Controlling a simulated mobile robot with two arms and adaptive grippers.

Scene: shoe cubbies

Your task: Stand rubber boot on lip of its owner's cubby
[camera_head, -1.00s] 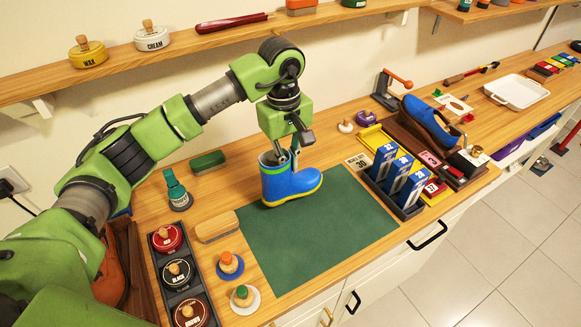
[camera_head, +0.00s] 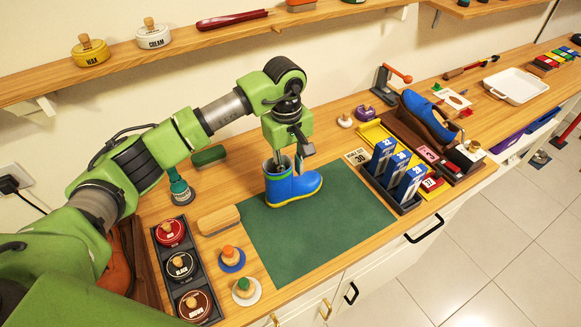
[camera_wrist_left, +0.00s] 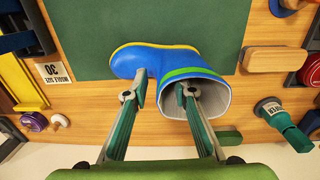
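The blue rubber boot (camera_head: 293,188) with a green band and yellow sole edge stands upright on the green mat (camera_head: 330,230), toe to the right. In the left wrist view the boot (camera_wrist_left: 165,62) shows its pale, open top. My left gripper (camera_head: 286,164) points down at the boot's shaft. In the wrist view (camera_wrist_left: 162,92), one finger is inside the boot's opening and the other is outside, in front of the shaft. The shaft wall lies between them, with a visible gap at the outer finger.
The mat's front is clear. A shelf (camera_head: 120,66) runs above.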

